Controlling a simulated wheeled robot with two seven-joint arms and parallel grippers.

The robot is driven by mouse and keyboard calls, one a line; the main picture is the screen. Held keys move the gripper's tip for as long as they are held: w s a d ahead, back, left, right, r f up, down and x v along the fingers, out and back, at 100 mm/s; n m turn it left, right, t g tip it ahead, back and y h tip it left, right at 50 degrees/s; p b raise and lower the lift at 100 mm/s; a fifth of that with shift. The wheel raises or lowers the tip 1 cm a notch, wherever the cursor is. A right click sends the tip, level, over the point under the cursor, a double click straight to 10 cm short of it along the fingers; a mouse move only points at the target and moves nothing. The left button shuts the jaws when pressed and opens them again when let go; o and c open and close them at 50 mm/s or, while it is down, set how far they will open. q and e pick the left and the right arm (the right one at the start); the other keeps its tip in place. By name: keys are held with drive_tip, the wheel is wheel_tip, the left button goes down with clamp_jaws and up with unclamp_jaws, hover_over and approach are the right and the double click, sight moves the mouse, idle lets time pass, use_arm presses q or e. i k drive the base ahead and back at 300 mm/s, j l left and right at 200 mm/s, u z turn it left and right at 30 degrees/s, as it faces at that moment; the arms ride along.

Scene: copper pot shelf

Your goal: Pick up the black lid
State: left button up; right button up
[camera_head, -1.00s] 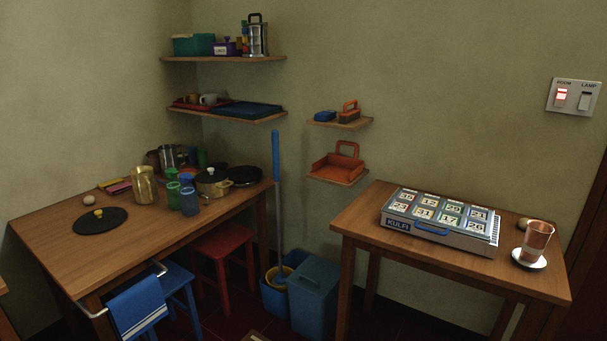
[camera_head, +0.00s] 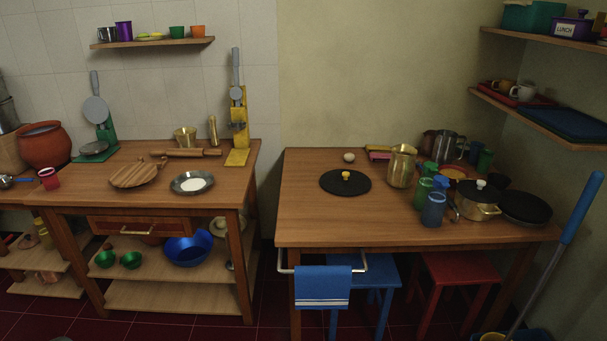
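The black lid (camera_head: 333,183) is a flat round disc with a small yellow knob (camera_head: 346,175) on top. It lies flat on the left part of the right-hand wooden table (camera_head: 310,222), with bare wood around it. Nothing covers it. Neither of my grippers shows in the head view.
An egg (camera_head: 349,157) and a brass jug (camera_head: 401,166) stand behind and right of the lid. A rail with a blue towel (camera_head: 323,287) sticks out in front.

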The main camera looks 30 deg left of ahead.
sight(346, 178)
drive_tip(key=i+l+u, duration=0.5)
drive_tip(key=l+u, duration=0.25)
drive_tip(key=l, duration=0.2)
drive_tip(key=i, duration=0.05)
